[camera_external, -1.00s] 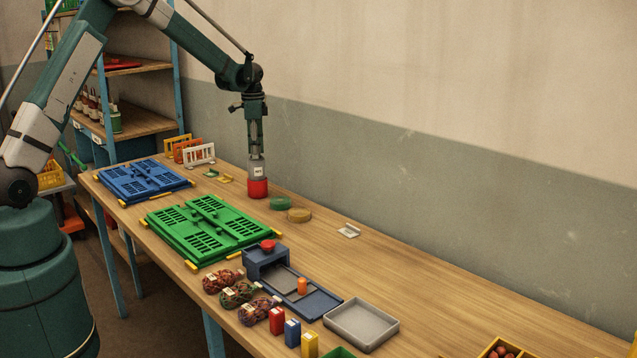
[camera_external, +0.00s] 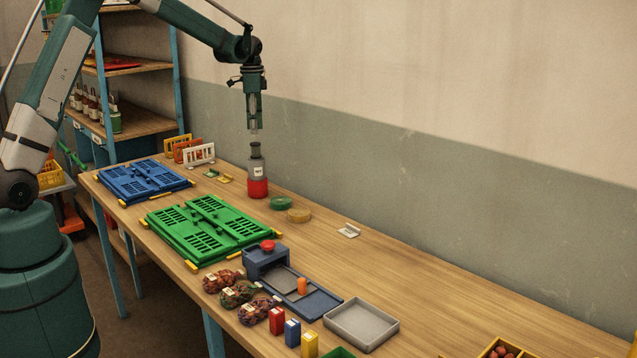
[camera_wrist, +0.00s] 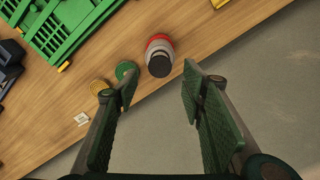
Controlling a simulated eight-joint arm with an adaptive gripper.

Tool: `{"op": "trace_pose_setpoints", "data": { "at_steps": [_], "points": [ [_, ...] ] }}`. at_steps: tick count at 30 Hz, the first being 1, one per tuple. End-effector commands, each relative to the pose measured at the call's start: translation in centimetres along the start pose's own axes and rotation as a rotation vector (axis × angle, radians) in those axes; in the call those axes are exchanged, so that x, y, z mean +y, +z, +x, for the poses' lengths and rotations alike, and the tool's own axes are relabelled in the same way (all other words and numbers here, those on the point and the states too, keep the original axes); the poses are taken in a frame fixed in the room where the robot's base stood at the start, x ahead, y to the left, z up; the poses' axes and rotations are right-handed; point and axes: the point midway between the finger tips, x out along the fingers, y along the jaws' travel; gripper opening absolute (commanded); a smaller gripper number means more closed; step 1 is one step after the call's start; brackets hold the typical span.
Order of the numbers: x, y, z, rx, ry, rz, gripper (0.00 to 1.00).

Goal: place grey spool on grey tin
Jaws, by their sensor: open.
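A grey tin (camera_external: 257,170) with a white label stands on a red tin (camera_external: 258,188) near the wall side of the table. A dark grey spool (camera_external: 255,150) sits upright on top of the grey tin. My gripper (camera_external: 253,131) is above the spool, apart from it and empty. In the wrist view, the spool (camera_wrist: 159,65) shows as a dark round top, with the grey tin (camera_wrist: 158,48) and red tin (camera_wrist: 158,39) behind it. My gripper (camera_wrist: 160,88) is open there, its two fingers spread wide on either side.
A green disc (camera_external: 280,203) and a yellow disc (camera_external: 299,215) lie just right of the stack. White, orange and yellow racks (camera_external: 198,154) stand to its left. A green crate (camera_external: 210,228) lies in front. The table's right rear is mostly clear.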

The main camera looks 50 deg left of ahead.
Motion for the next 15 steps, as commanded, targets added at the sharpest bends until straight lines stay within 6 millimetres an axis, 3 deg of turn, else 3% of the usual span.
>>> {"op": "trace_pose_setpoints", "data": {
  "at_steps": [6,15],
  "points": [
    [0.0,0.0,-1.9,0.000,0.000,0.000,0.41],
    [0.0,0.0,-2.3,0.000,0.000,0.000,0.41]
  ]
}}
